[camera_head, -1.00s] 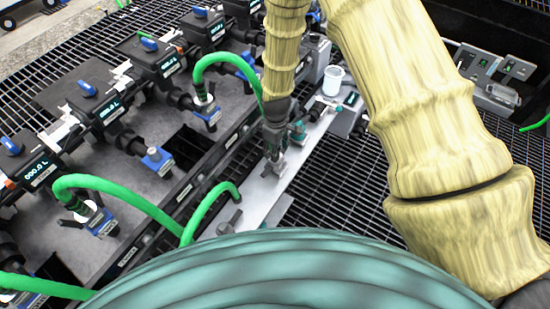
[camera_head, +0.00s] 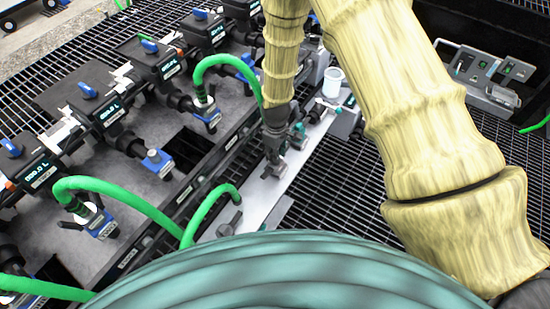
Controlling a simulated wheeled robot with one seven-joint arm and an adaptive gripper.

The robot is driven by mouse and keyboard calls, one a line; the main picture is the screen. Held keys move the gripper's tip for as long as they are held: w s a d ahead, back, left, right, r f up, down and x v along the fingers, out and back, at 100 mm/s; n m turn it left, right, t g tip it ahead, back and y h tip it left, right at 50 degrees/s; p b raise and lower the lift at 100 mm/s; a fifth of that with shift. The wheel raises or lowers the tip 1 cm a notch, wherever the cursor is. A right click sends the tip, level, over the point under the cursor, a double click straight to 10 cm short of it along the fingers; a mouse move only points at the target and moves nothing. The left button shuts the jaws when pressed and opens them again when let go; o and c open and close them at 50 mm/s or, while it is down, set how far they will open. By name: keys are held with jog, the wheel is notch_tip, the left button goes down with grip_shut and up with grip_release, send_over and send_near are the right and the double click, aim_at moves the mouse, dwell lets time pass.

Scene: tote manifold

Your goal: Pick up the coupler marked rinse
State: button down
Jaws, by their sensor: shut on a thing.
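My gripper (camera_head: 275,145) points down over the pale metal shelf (camera_head: 258,190) in the middle of the view. It is shut on a small grey coupler (camera_head: 273,168), which is largely hidden by the fingers. I cannot read a mark on it, nor tell whether it is clear of the shelf. A green hose (camera_head: 222,59) arches from a blue-collared fitting on the left and runs down behind my gripper. Another green hose (camera_head: 222,190) ends in a grey coupler (camera_head: 236,198) on the shelf, nearer to me and to the left.
Several black valve units with blue handles (camera_head: 88,89) and digital readouts stand in a row on the left. A white cup (camera_head: 332,82) stands beyond my gripper. A grey switch panel (camera_head: 485,75) sits in a black tote at the right. Dark grating (camera_head: 345,185) lies beside the shelf.

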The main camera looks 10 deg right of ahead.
jog(key=shift+r, duration=0.1)
jog(key=shift+r, duration=4.95)
